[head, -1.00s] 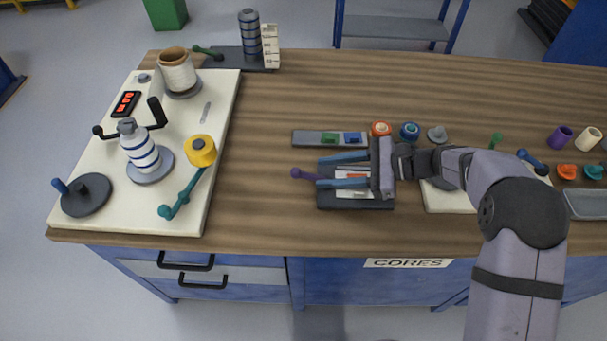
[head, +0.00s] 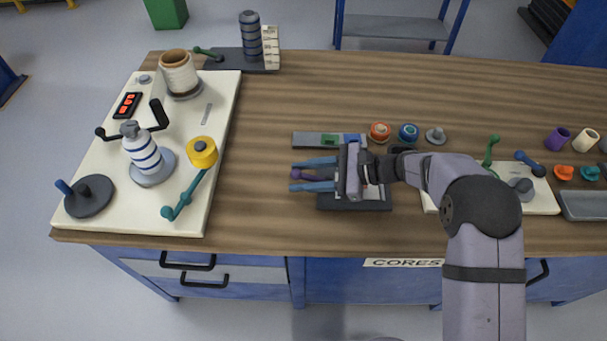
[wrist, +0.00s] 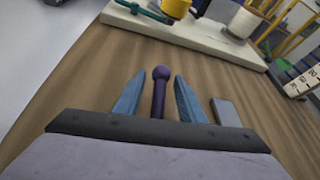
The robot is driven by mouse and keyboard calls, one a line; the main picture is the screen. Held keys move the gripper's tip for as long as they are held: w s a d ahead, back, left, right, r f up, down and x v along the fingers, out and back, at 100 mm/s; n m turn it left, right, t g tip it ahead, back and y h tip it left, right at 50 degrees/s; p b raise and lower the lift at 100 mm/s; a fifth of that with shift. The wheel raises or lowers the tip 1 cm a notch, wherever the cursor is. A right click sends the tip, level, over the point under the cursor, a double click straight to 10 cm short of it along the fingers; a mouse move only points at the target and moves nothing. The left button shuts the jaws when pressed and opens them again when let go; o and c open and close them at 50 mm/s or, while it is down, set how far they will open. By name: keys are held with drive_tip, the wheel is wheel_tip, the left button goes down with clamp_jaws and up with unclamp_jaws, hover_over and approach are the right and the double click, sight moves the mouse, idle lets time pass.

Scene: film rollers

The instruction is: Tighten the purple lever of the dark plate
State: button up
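The dark plate (head: 352,203) lies on the bench and is largely hidden under my gripper. The purple lever (head: 301,175) sticks out to the left past the plate, its knob at the outer end. My gripper (head: 313,175) is above the plate and points left, its two blue fingers open on either side of the lever. In the wrist view the lever (wrist: 159,95) stands between the two fingers (wrist: 152,98), with a gap on each side. The lever's base is hidden behind the gripper body.
A grey strip (head: 308,140) with green and blue blocks lies just behind the plate. Orange and blue rollers (head: 408,132) stand to its right. A cream board (head: 215,130) with a teal lever (head: 183,196) is at left. Bare wood lies between that board and the dark plate.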

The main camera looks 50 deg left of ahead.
clamp_jaws()
